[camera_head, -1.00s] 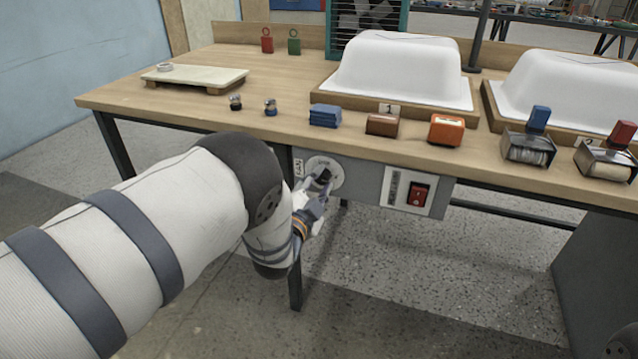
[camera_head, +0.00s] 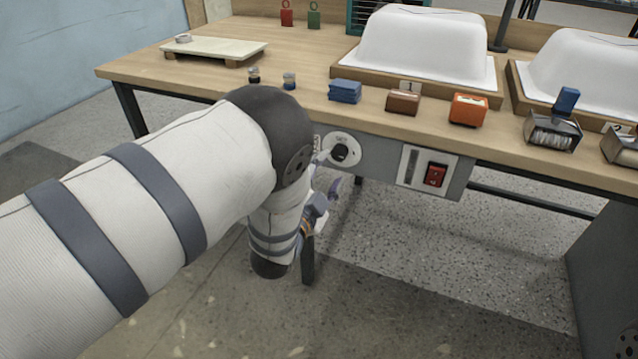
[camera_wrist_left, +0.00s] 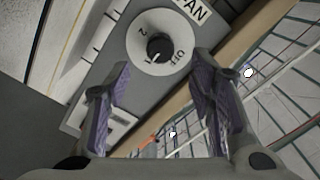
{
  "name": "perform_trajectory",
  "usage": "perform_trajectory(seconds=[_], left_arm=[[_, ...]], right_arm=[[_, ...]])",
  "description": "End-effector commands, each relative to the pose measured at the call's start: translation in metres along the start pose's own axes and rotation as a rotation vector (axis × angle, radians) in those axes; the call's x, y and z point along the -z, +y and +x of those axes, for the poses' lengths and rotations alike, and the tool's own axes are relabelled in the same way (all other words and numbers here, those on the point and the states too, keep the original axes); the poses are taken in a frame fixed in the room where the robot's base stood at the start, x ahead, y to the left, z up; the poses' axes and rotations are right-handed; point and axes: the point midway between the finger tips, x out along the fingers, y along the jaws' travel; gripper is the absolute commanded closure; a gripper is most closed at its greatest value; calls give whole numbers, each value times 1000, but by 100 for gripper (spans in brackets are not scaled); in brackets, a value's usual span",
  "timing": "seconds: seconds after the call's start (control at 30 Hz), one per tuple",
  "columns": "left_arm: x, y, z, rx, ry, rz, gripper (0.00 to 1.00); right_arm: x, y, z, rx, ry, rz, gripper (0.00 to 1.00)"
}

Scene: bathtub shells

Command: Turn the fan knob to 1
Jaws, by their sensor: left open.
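The fan knob (camera_head: 340,152) is a black knob on a round white dial (camera_head: 353,144) on the grey panel under the table's front edge. In the left wrist view the black knob (camera_wrist_left: 159,46) sits on a dial marked OFF, 1 and 2, beside a FAN label (camera_wrist_left: 191,8). Its white pointer mark appears to face the 1. My left gripper (camera_head: 331,170) is open and empty, just below and in front of the knob. In the left wrist view its two fingers (camera_wrist_left: 163,65) stand apart, with the knob showing beyond the gap. My right gripper is out of view.
A red rocker switch (camera_head: 435,174) is on the panel right of the dial. On the wooden table (camera_head: 290,50) stand white tub shells (camera_head: 425,45), a blue stack (camera_head: 345,91), brown (camera_head: 403,101) and orange (camera_head: 468,109) blocks. The floor in front is clear.

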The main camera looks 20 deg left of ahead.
Motion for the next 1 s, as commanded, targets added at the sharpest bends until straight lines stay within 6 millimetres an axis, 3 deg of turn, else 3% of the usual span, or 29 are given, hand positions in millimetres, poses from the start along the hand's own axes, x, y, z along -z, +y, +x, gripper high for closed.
perform_trajectory(seconds=[0.1,0.3,0.8,0.87,0.93,1.0], left_arm=[[0,1,-31,-3,-3,0,51],[0,0,-61,-1,-1,0,51],[-2,1,-66,-5,-8,-4,51],[-12,5,-75,-39,-55,-26,51],[-38,17,-100,-127,-184,-91,51],[-71,35,-147,-249,-380,-189,51]], right_arm=[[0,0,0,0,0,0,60],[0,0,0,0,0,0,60],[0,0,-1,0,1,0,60],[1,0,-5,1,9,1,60],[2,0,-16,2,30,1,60],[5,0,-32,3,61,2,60]])
